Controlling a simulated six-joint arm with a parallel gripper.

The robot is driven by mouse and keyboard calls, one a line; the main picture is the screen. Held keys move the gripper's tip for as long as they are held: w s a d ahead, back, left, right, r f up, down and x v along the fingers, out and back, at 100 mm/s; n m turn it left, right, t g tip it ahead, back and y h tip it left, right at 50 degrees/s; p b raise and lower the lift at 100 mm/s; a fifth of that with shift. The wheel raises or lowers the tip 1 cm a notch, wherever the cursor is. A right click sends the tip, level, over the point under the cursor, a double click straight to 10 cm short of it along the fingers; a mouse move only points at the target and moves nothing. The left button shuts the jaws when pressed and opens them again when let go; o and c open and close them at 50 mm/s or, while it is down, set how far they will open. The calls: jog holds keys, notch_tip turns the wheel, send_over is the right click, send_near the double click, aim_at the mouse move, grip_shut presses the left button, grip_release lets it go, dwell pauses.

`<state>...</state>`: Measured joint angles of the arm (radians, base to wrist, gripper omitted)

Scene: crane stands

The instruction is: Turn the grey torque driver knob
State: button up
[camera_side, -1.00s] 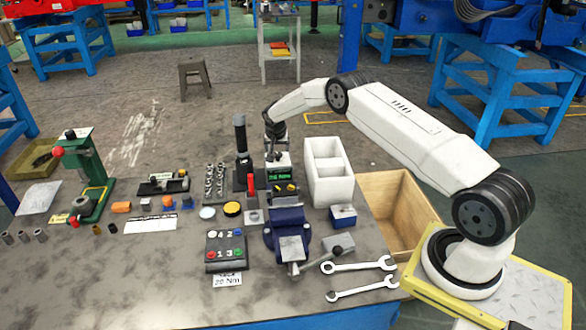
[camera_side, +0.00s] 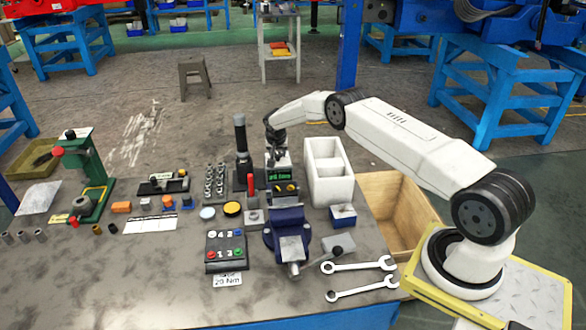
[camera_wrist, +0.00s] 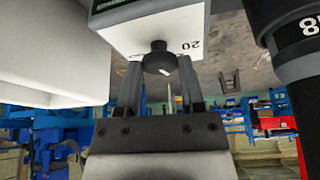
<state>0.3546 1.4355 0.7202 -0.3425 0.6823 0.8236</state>
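The dark grey knob (camera_wrist: 160,57), with a white pointer mark, sits on the pale face of the torque device (camera_wrist: 150,22), beside an upside-down "20". The device (camera_side: 281,172) stands on the bench in the side view, with a lit green display and yellow parts below it. My gripper (camera_wrist: 159,65) has one finger on each side of the knob, with the fingertips very close to it. I cannot tell whether they touch it. In the side view my gripper (camera_side: 277,147) is just above the device, and the knob is hidden there.
A blue vise (camera_side: 287,222) and a button box (camera_side: 226,251) are in front. Spanners (camera_side: 357,266) lie at the front right.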

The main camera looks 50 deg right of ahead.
grip_shut()
jog(key=shift+m, duration=0.3)
jog(key=shift+w+m+g+h, duration=0.15)
jog(key=shift+m+g, duration=0.25)
jog(key=shift+m, duration=0.45)
jog(key=shift+m+g+h, duration=0.15)
jog(key=shift+m+g, duration=0.25)
jog(key=shift+m, duration=0.75)
jog(key=o, duration=0.7)
grip_release()
jog(key=shift+a+r, duration=0.1)
jog(key=shift+r, duration=0.1)
